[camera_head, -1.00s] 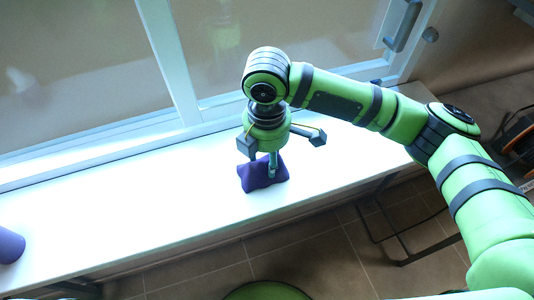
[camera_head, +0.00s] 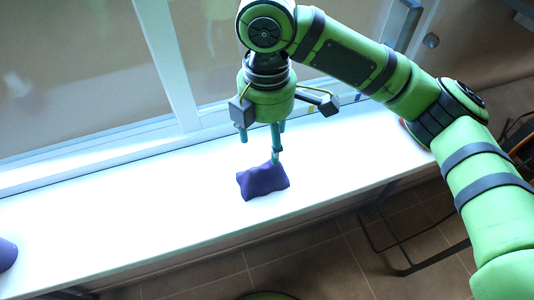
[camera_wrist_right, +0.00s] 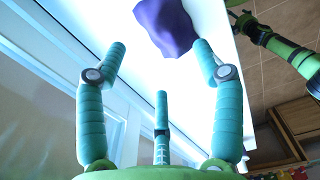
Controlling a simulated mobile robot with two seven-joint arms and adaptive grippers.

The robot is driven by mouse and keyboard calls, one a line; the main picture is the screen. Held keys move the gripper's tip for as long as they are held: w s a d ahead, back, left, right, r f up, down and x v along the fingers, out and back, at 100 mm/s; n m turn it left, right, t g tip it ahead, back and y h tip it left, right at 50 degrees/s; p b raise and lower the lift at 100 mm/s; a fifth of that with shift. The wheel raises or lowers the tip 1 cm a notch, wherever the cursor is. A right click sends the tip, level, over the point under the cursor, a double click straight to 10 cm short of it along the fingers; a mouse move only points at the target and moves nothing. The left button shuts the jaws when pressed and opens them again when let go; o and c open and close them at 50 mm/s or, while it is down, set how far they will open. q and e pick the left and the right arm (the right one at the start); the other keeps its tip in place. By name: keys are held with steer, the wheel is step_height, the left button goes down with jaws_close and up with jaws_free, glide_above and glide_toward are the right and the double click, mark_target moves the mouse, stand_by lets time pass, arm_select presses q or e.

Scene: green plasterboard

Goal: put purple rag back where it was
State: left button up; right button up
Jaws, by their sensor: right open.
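The purple rag (camera_head: 263,181) lies crumpled on the white sill-like surface, near its front edge. It also shows at the top of the right wrist view (camera_wrist_right: 167,25). My right gripper (camera_head: 260,150) is above and just behind the rag, its fingers pointing down. In the right wrist view its three teal fingers (camera_wrist_right: 160,62) are spread apart with nothing between them, and the rag lies beyond their tips. In the head view one fingertip overlaps the rag's back edge; I cannot tell whether it touches. My left gripper is not in view.
The white surface (camera_head: 130,225) is clear around the rag. A purple rounded object (camera_head: 6,254) is cut off at the left edge. A white-framed window (camera_head: 172,75) stands along the back. Tiled floor (camera_head: 330,260) and a dark metal frame lie in front.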

mark_target(267, 162)
steer(key=shift+r, duration=1.65)
